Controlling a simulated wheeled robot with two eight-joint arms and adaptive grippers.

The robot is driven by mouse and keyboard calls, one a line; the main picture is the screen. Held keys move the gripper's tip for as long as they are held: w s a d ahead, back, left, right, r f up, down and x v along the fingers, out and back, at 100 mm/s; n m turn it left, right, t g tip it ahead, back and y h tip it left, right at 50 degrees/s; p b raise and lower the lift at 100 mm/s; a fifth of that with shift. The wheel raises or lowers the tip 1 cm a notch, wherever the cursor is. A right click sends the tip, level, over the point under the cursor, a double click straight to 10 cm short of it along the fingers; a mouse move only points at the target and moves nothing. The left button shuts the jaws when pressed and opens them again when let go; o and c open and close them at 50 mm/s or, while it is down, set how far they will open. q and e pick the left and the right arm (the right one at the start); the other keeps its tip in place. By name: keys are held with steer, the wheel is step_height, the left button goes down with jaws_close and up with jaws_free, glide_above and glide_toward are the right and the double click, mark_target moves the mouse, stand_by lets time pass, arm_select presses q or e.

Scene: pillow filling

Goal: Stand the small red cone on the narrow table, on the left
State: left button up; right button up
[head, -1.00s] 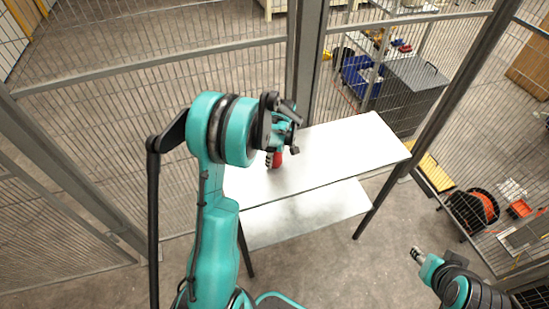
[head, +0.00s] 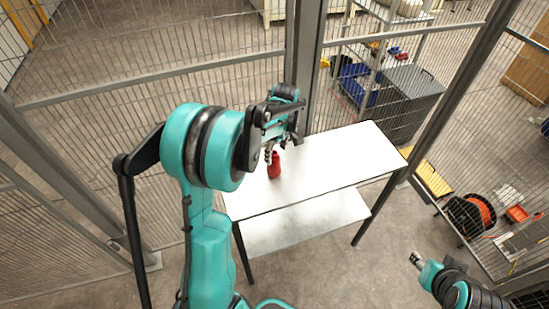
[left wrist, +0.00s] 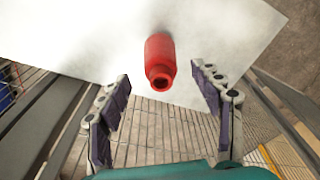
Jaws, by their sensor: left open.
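The small red cone (head: 274,166), shaped like a bottle with a narrow neck, stands upright on the left part of the narrow white table (head: 345,158). In the left wrist view the red cone (left wrist: 160,60) shows its open top, between and beyond the fingers. My left gripper (head: 281,148) is open and empty, apart from the cone, just behind and above it. Its two spread fingers show in the left wrist view (left wrist: 163,92). My right gripper (head: 416,259) is at the lower right, away from the table; its fingers are too small to judge.
The table has a lower shelf (head: 300,222), which is bare. Wire fence panels and a grey post (head: 303,70) stand behind it. A grey box (head: 408,100) and an orange cable reel (head: 470,213) are beyond the fence. The tabletop's right side is clear.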

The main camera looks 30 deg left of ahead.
arm_select(q)
steer(key=shift+s+d+r, duration=0.1)
steer(key=shift+d+r, duration=0.05)
steer(key=shift+r, duration=0.75)
steer(key=s+d+r+m+t, duration=0.3)
steer(key=s+d+r+m, duration=0.4)
steer(key=s+d+r, duration=0.1)
steer(key=s+d+m+t, duration=0.2)
steer(key=s+d+m, duration=0.1)
steer(key=s+m, duration=0.1)
steer(key=s+d+m+t+h, duration=0.1)
steer(key=s+d+m+t, duration=0.1)
steer(key=s+m, duration=0.3)
steer(key=shift+s+d+m, duration=0.3)
steer(key=shift+s+d, duration=0.45)
steer(key=shift+s, duration=0.15)
steer(key=shift+f, duration=0.1)
